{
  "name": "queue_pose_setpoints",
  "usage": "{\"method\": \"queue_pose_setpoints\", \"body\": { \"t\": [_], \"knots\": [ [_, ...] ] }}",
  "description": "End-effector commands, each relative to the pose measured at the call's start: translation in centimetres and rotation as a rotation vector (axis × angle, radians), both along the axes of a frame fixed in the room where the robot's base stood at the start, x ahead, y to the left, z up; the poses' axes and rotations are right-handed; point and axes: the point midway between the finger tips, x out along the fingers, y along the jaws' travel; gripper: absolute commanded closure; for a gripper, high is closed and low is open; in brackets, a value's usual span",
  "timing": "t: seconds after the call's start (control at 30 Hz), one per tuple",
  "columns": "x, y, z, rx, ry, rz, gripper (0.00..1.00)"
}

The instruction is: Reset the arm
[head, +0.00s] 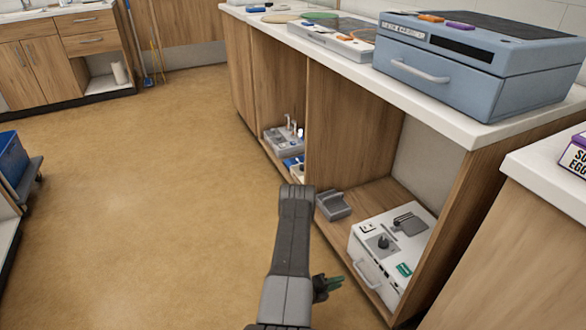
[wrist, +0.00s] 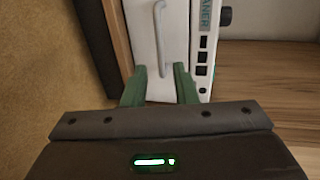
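My arm reaches down in the head view, with my gripper (head: 335,284) low in front of the open cabinet. In the wrist view, the two green fingers of my gripper (wrist: 159,76) stand apart with nothing held between them. Ahead of them is the white front of a boxy device (wrist: 175,25) with a grey handle (wrist: 160,38). In the head view, this white device (head: 415,240) sits on the lower cabinet shelf, with its handle (head: 368,275) facing the aisle. The fingertips look close to the handle's lower end; I cannot tell whether they touch.
A grey cradle-like block (head: 333,204) lies behind the white device. The cabinet's wooden panels (head: 345,135) and countertop (head: 345,60) rise beside my arm. A blue-grey case (head: 480,65) stands on top. A blue bin (head: 12,160) is far left. The floor (head: 150,190) between is clear.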

Motion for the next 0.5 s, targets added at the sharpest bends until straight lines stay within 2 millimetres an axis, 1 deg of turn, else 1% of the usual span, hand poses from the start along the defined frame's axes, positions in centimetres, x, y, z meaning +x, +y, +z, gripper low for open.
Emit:
{"method": "queue_pose_setpoints", "body": {
  "t": [0.03,0.27,0.5],
  "knots": [
    [0.1,-0.7,-0.3,-0.001,-0.001,-0.005,0.74],
    [1.3,-3.8,-1.0,0.000,-0.002,-0.006,0.74],
    [2.5,-7.4,-1.9,0.000,-0.002,-0.003,0.74]
  ]
}}
